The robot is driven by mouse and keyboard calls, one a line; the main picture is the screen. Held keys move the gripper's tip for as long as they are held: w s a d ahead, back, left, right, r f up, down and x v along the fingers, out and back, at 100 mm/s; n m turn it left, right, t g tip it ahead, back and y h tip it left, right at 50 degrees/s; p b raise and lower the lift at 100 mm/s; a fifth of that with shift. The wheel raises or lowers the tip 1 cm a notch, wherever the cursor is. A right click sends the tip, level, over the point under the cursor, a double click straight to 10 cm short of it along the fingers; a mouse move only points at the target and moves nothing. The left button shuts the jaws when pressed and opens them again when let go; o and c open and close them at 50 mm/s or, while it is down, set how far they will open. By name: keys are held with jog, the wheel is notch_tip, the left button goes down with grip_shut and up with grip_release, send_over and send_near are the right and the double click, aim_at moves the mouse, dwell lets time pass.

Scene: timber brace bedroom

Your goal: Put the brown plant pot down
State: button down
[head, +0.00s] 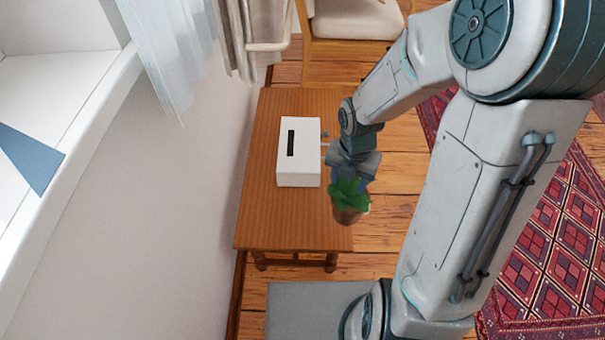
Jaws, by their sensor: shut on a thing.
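The brown plant pot (347,216) holds a green leafy plant (349,194). It shows near the right front corner of the wooden table (268,215), with part of the pot past the table's edge in the picture. My gripper (350,180) is at the plant pot and shut on it. The fingertips are mostly hidden by the leaves and the wrist. From this view I cannot tell how high the pot is above the table top.
A white box with a dark slot (300,165) stands on the table, left of my gripper. A small grey item (325,134) lies beside it. The table's front left part is bare. A chair (350,45) stands behind; a wall (180,200) borders the left.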

jog(key=w+a+f+b, duration=0.4)
jog(key=a+f+b, duration=0.2)
jog(key=a+f, duration=0.3)
jog(key=shift+a+f, duration=0.4)
jog(key=shift+f, duration=0.3)
jog(key=c, duration=0.6)
grip_release()
jog(key=shift+c, duration=0.2)
